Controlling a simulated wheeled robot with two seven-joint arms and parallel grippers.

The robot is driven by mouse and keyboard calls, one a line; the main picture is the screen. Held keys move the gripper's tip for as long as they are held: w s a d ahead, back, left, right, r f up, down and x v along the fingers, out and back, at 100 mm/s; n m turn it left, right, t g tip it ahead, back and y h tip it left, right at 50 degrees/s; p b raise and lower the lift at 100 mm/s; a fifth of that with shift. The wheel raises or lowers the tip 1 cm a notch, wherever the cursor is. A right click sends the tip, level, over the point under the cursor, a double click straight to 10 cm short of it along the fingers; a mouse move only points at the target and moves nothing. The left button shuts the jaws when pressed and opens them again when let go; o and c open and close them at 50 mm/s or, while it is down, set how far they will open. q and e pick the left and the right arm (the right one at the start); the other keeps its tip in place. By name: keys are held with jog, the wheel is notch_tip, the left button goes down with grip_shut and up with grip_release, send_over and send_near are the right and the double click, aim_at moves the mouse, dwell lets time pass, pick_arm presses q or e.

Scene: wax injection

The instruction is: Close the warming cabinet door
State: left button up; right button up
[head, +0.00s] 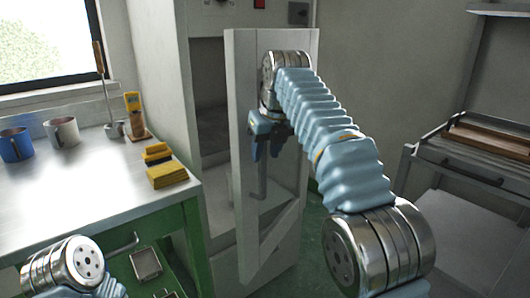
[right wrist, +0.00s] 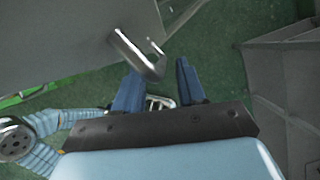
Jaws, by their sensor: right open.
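The warming cabinet (head: 208,100) is pale grey and stands behind the bench. Its door (head: 295,130) is swung open toward me, and part of the dark interior shows to its left. A bent metal door handle (head: 262,182) is on the door's face. My right gripper (head: 266,150) is in front of the door, just above the handle. In the right wrist view the two blue fingers (right wrist: 157,70) are apart, with the handle (right wrist: 140,58) close to the left fingertip. I cannot tell whether they touch. My left gripper is out of view; only part of its arm shows.
Green floor (head: 312,240) shows beside the door.

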jog(key=v, duration=0.3)
jog(key=shift+r, duration=0.2)
jog(key=s+d+b, duration=0.4)
jog(key=s+b, duration=0.4)
jog(key=s, duration=0.3)
jog(key=shift+s+d+r, duration=0.25)
jog(key=shift+s, duration=0.05)
